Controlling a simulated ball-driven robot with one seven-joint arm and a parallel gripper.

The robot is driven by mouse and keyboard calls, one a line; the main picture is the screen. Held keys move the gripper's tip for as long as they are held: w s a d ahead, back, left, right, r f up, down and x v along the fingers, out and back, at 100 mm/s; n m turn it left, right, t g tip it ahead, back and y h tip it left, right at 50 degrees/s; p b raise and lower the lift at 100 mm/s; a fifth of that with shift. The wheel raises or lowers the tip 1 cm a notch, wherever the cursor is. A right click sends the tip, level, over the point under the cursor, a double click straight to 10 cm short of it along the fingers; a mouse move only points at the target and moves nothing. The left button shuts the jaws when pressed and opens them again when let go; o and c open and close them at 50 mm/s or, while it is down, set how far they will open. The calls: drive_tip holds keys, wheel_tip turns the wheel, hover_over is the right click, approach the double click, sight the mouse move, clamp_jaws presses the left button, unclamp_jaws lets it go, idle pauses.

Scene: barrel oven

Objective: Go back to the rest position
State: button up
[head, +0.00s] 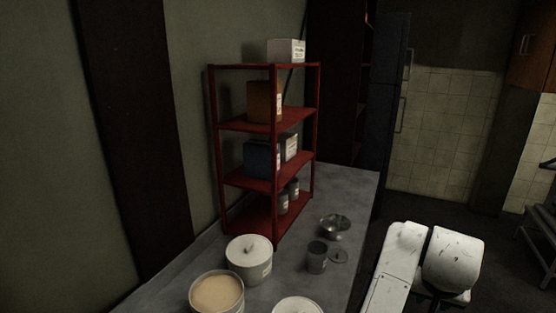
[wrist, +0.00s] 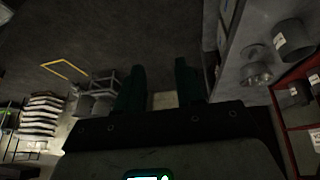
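My gripper (wrist: 160,80) shows in the wrist view with its two dark green fingers apart and nothing between them. Dim grey floor lies beyond the fingertips. My white arm links show at the lower right of the head view, to the right of the counter. The gripper itself cannot be made out in the head view.
A grey counter (head: 345,184) bears a red shelf (head: 272,188), a lidded white pot (head: 249,262), an open pot (head: 217,294), a metal bowl (head: 335,227) and a dark can (head: 316,257). The counter edge (wrist: 232,40) lies right of my fingers. Stacked white items (wrist: 40,115) stand left.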

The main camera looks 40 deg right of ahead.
drive_tip(key=w+a+f+n+t, duration=0.2)
drive_tip(key=w+a+f+n, duration=0.55)
drive_tip(key=n, duration=0.25)
drive_tip(key=s+a+f+n+y, duration=0.2)
drive_tip(key=a+f, duration=0.4)
drive_tip(key=a, duration=0.3)
drive_tip(key=s+a+f+n+g+y, duration=0.1)
drive_tip(key=s+a+f, duration=0.4)
drive_tip(key=a, duration=0.5)
drive_tip(key=shift+f+n+g+y, duration=0.3)
drive_tip(key=shift+f+n+y, duration=0.25)
drive_tip(key=shift+y, duration=0.55)
